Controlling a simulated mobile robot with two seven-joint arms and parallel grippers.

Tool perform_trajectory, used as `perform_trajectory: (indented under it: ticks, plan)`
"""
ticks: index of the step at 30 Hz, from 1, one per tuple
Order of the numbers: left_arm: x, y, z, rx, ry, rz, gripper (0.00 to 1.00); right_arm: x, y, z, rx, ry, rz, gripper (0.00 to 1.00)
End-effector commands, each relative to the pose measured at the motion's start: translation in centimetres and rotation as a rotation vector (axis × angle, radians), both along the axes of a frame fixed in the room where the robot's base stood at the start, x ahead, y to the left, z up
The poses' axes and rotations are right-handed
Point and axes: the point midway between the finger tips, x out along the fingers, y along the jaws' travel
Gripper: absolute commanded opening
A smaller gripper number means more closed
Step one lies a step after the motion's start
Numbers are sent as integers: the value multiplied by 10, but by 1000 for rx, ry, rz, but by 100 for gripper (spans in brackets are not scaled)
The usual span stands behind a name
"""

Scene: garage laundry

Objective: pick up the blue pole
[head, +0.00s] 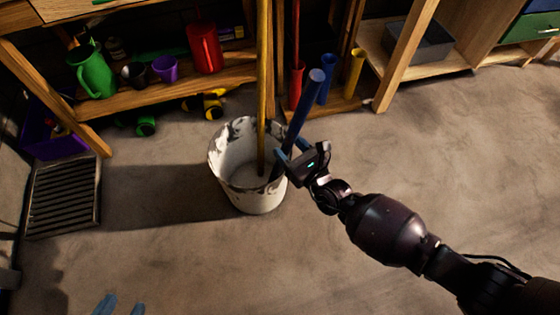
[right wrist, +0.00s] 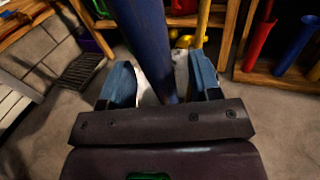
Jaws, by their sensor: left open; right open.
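The blue pole (head: 304,105) leans in a white, paint-stained bucket (head: 232,185), its upper end tilted to the right. My right gripper (head: 292,150) is at the pole just above the bucket's right rim. In the right wrist view the blue pole (right wrist: 147,45) passes between the open blue fingers of my right gripper (right wrist: 160,70), with a gap seen on the right side. The pole's lower end is hidden inside the bucket. My left gripper (head: 121,306) shows only its open fingertips at the bottom edge of the head view, far from the pole.
A yellow pole (head: 262,80) stands in the same bucket, left of the blue one. Behind is a wooden shelf (head: 165,88) with a green pitcher (head: 92,72) and a red container (head: 205,48). A dark grate (head: 62,195) lies left. The front floor is clear.

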Motion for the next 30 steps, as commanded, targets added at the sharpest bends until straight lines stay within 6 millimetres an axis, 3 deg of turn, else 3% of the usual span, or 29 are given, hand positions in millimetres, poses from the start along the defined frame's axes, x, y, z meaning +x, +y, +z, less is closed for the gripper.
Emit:
perform_trajectory:
  ticks: [4,13,24,30]
  plan:
    - [0,0,0,-5,-13,2,43,10,10,-1,2,3,1,57]
    - [1,1,1,-6,-19,4,43,13,11,1,1,1,1,56]
    - [0,1,1,-6,-16,6,43,12,11,1,1,1,1,0]
    - [0,1,1,-5,-16,6,43,13,11,1,1,0,1,0]
